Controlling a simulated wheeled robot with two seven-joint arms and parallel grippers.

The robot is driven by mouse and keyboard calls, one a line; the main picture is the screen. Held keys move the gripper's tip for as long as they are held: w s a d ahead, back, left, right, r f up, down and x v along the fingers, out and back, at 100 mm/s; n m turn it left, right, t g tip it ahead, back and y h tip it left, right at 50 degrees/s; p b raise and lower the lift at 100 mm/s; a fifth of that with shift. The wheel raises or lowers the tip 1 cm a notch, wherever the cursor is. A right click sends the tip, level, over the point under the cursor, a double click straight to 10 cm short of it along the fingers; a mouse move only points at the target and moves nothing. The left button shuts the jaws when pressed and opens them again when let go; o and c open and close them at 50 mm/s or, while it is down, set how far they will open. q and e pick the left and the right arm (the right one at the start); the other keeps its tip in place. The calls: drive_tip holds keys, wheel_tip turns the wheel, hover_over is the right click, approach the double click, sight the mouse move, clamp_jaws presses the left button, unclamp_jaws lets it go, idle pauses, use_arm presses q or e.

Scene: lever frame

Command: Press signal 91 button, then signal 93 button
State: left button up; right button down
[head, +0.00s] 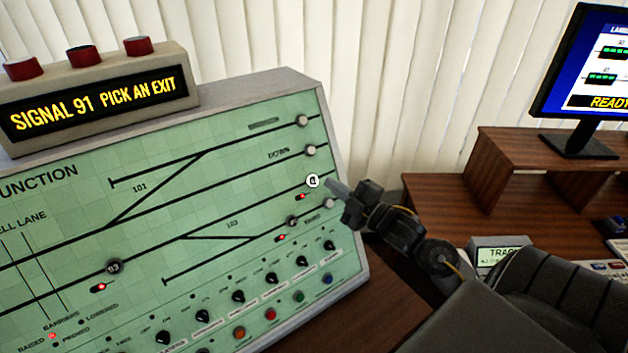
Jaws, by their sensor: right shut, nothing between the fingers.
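The green signal panel (60,220) stands tilted on the desk, filling the left and middle of the head view. A small white round button (313,181), at the right end of a track line, looks lit; its label is too small to read. The dark signal 93 button (114,267) is at the lower left, with a red light below it. My right gripper (332,186) is shut and empty, its tips just right of the white button; I cannot tell if they touch. My left gripper is out of view.
The display box (95,103) on the panel reads "SIGNAL 91 PICK AN EXIT". Grey buttons (302,121) and black knobs (238,296) sit close by on the panel. A monitor (590,70) stands on a wooden shelf (520,145) at the right.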

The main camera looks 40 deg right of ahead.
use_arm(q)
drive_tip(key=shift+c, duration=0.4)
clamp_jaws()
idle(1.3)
